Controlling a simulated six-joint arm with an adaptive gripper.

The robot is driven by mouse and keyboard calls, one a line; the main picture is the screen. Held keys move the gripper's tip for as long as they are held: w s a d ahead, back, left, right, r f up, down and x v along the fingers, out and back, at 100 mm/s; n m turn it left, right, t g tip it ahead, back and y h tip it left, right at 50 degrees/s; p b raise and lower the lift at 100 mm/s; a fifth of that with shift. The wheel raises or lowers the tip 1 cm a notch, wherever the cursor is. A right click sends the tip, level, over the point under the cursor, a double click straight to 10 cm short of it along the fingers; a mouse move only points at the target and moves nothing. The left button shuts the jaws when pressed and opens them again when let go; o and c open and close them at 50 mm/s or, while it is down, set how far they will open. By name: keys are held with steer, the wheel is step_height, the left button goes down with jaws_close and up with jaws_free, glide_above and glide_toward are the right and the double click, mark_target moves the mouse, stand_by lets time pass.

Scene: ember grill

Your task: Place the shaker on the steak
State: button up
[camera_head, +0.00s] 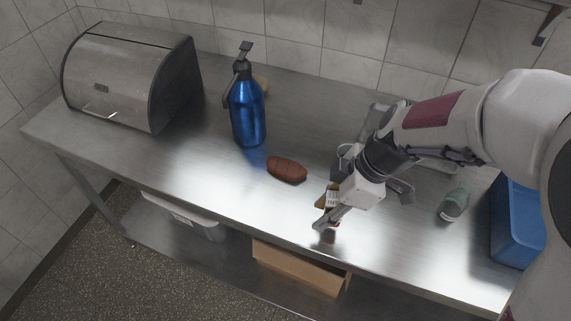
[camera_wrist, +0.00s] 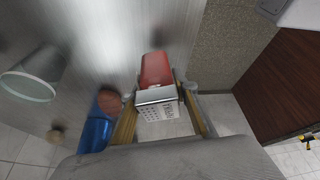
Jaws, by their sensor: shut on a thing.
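The steak (camera_head: 287,169) is a brown-red oval slab lying flat on the metal table, left of my gripper (camera_head: 331,208). It also shows in the wrist view (camera_wrist: 109,102), beside the left finger. My gripper in the wrist view (camera_wrist: 160,98) is shut on the shaker (camera_wrist: 157,70), which has a red part and a metallic, white-looking part with dark marks. In the head view the shaker is mostly hidden by my gripper, near the table's front edge. Its height above the table is hard to tell.
A blue spray bottle (camera_head: 247,115) stands behind and left of the steak. A metal bread box (camera_head: 135,75) is at the far left. A drinking glass (camera_wrist: 30,85), a greenish cup (camera_head: 454,205) and a blue bin (camera_head: 518,225) are also around. The table left of the steak is clear.

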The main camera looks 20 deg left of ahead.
steer(key=w+a+r, duration=0.1)
steer(key=w+a, duration=0.1)
steer(key=a, duration=0.1)
steer(key=w+a+r, duration=0.1)
steer(key=w+a, duration=0.1)
steer(key=a, duration=0.2)
steer(key=w+a, duration=0.2)
steer(key=a, duration=0.2)
steer(key=shift+w+a+r, duration=0.1)
steer(key=shift+w+r, duration=0.3)
step_height(320, 180, up, 4)
steer(key=m+t, duration=0.1)
steer(key=m, duration=0.1)
glide_above(273, 162)
steer(key=d, duration=0.1)
steer(key=shift+d+r+m, duration=0.25)
steer(key=shift+r+m, duration=0.15)
steer(key=shift+f, duration=1.95)
steer(key=shift+f, duration=2)
